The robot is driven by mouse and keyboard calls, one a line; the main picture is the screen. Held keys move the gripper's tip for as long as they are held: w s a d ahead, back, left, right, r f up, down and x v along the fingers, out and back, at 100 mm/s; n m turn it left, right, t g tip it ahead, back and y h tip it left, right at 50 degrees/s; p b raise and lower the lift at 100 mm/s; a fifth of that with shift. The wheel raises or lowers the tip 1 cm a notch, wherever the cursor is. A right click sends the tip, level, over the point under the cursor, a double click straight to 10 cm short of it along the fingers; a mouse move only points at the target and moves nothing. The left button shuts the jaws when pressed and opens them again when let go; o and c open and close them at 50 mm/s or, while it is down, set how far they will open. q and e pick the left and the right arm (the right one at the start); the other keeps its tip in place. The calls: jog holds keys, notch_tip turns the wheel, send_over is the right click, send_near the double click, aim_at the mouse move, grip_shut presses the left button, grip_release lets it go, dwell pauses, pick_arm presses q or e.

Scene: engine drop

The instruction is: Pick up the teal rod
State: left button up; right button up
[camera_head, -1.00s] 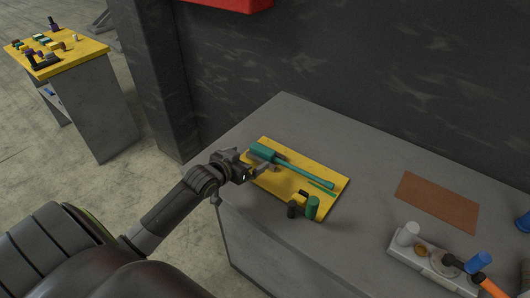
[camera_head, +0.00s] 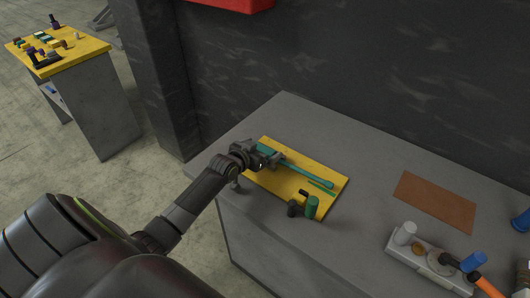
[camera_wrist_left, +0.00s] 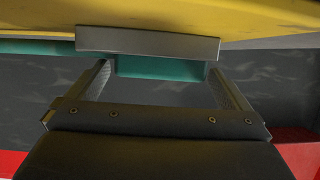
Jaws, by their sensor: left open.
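The teal rod (camera_head: 307,172) lies along the yellow board (camera_head: 279,187) on the grey bench, its long thin part running to the right. My left gripper (camera_head: 266,158) is at the rod's thicker left end and covers most of it in the head view. In the left wrist view the open gripper (camera_wrist_left: 160,82) has one finger on each side of a broad teal section (camera_wrist_left: 160,67), with a gap at the middle. A grey bar (camera_wrist_left: 148,43) crosses in front of the teal part. Whether the fingers touch the rod, I cannot tell. My right gripper is out of view.
A green cylinder (camera_head: 312,207) and a small dark piece (camera_head: 293,209) stand near the board's front edge. A thin green stick (camera_head: 321,187) lies by the rod. A brown mat (camera_head: 436,201) and a grey holder with parts (camera_head: 425,262) are to the right. Bare bench lies between.

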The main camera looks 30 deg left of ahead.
pick_arm(q)
jog(key=shift+r, duration=0.1)
jog(key=c, duration=1.3)
jog(key=shift+o, duration=0.2)
jog(key=shift+r, duration=0.1)
